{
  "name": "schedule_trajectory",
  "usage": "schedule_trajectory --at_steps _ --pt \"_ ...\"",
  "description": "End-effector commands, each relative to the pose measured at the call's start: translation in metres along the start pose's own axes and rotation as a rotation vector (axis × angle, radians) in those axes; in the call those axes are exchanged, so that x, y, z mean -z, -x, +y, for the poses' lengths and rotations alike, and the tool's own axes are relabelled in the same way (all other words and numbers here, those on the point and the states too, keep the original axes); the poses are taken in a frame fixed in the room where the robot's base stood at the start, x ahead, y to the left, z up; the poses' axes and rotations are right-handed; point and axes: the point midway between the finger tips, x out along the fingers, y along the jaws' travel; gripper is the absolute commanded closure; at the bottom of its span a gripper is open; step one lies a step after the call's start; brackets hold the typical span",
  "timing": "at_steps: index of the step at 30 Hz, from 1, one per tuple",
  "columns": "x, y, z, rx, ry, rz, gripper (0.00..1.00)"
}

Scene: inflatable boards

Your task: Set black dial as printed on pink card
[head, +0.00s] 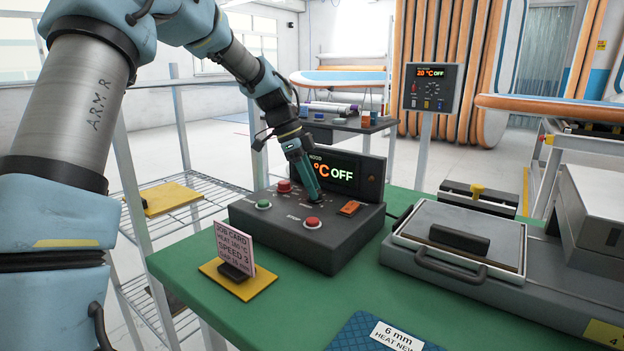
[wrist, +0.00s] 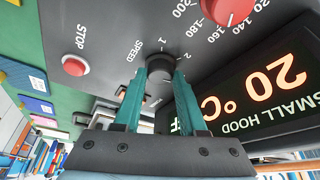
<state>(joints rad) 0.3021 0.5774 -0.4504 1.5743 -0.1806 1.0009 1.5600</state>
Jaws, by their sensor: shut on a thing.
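The pink card (head: 234,249) stands in a dark holder on a yellow base, and its line "SPEED 3" is readable. The control box (head: 345,237) stands behind it on the green bench. The black dial (wrist: 160,67) sits on the box face beside the printed word SPEED, with marks 1 and 2 visible. My gripper (head: 313,201) reaches down to the box. In the wrist view its teal fingers (wrist: 160,78) are closed on the black dial from both sides. I cannot tell which mark the dial points to, and the fingers hide its far side.
A red temperature dial (wrist: 230,8) is beside the black dial. A red STOP button (head: 312,222), a green button (head: 264,205) and an orange switch (head: 349,208) are close by. The display (head: 343,174) reads OFF. A press (head: 460,240) stands to the right.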

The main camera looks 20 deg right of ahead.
Motion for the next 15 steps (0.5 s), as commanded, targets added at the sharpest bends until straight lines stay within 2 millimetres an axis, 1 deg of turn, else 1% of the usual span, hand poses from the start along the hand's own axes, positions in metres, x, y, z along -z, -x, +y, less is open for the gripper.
schedule_trajectory --at_steps 6,15 --pt "-0.0002 0.0007 -0.001 -0.052 -0.118 -0.001 1.0" --pt "-0.001 -0.0008 -0.0015 -0.085 -0.197 -0.001 1.0"
